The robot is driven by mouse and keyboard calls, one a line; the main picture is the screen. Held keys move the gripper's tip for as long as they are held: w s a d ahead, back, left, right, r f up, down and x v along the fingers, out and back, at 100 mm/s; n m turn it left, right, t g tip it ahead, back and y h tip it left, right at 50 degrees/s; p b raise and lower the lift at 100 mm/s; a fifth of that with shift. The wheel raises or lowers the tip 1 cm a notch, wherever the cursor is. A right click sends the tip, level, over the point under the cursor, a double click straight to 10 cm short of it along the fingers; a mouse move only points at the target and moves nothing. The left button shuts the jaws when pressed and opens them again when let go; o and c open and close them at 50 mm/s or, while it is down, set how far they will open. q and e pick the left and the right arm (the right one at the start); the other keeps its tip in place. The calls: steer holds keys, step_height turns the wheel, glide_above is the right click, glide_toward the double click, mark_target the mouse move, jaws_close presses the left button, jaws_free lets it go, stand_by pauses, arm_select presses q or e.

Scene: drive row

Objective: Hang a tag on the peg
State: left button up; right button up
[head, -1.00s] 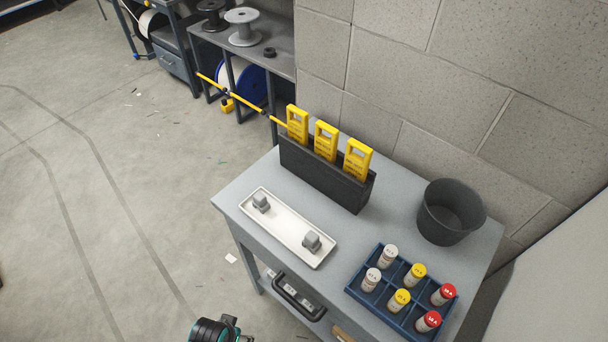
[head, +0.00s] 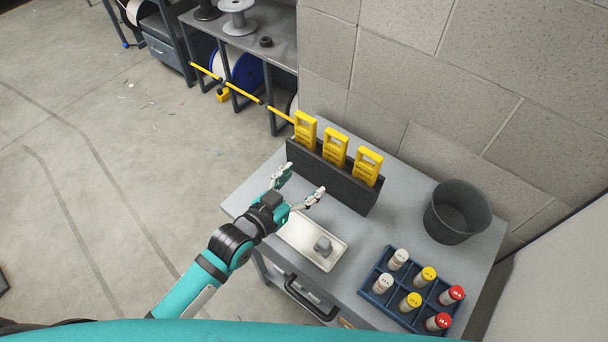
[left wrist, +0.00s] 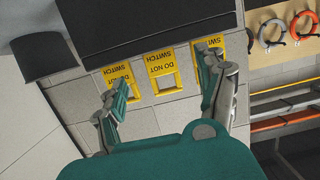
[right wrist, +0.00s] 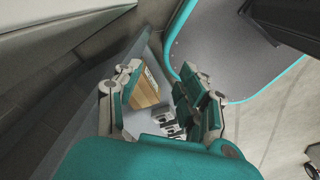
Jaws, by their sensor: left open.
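Three yellow tags stand in a row in a black holder (head: 335,181) on the grey table: a left one (head: 305,131), a middle one (head: 335,148) and a right one (head: 368,166). Each has an opening near its top. My left gripper (head: 301,182) is open and empty, in front of the holder's left part and over the tray. The tags also show in the left wrist view, the middle one (left wrist: 161,72) between the spread fingers. My right gripper (right wrist: 160,88) shows only in the right wrist view, open and empty. I cannot make out a peg.
A white tray (head: 301,248) with a grey block (head: 323,246) lies under my left gripper. A block wall (head: 420,100) rises behind the table.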

mark_target(332, 153)
arm_select(q)
steer(key=shift+t+h, duration=0.3)
steer(key=shift+h, duration=0.1)
steer(key=b+x, duration=0.1)
steer(key=x, duration=0.2)
steer(key=r+b+x, duration=0.1)
steer(key=b+x, duration=0.1)
steer(key=x, duration=0.1)
steer(key=b+x, duration=0.1)
steer(key=x, duration=0.3)
steer(key=shift+d+r, duration=0.15)
steer(key=shift+d, duration=0.05)
steer(key=shift+b+x, duration=0.5)
steer(key=shift+x, duration=0.3)
steer(key=c, duration=1)
steer(key=shift+r, duration=0.15)
